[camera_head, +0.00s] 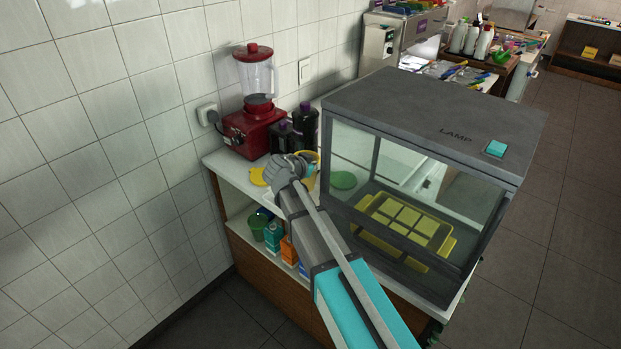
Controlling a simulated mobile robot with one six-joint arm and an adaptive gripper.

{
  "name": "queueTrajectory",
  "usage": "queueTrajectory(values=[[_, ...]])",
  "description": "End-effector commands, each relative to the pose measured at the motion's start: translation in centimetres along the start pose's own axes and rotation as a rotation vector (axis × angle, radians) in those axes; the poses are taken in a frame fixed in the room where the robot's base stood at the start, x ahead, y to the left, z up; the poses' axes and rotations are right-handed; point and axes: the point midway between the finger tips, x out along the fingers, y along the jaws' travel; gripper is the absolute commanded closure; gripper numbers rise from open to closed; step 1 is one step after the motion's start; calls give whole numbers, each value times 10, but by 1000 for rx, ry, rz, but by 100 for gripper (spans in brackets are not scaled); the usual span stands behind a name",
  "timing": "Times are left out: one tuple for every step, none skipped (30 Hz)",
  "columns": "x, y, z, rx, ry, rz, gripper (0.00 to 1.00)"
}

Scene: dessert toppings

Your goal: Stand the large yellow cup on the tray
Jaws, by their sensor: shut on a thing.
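The yellow cup (310,156) shows only in part beside and behind my gripper (303,163), at the back of the white counter. My gripper is shut on the cup; my wrist hides the fingers and most of the cup. I cannot tell if the cup's base touches the counter. A yellow tray (447,246) with several pale square sections lies inside the glass case to the right, seen through the glass.
The grey-topped glass case (440,115) fills the counter's right part. A red blender (254,125) and dark containers (304,125) stand behind my gripper. Bottles (273,236) stand on the shelf below.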

Motion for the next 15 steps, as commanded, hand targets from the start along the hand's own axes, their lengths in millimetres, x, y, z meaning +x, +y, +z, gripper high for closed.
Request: queueTrajectory(values=[[0,0,0,0,0,0,100],[0,0,0,0,0,0,100],[0,0,0,0,0,0,100],[0,0,0,0,0,0,100],[0,0,0,0,0,0,100],[0,0,0,0,0,-1,100],[0,0,0,0,0,-1,100],[0,0,1,0,0,-1,100],[1,0,2,0,0,-1,100],[1,0,4,0,0,-1,100],[2,0,5,0,0,-1,100],[3,0,8,0,0,-1,100],[4,1,10,0,0,-1,100],[5,1,12,0,0,-1,100],[7,1,15,-1,0,-1,100]])
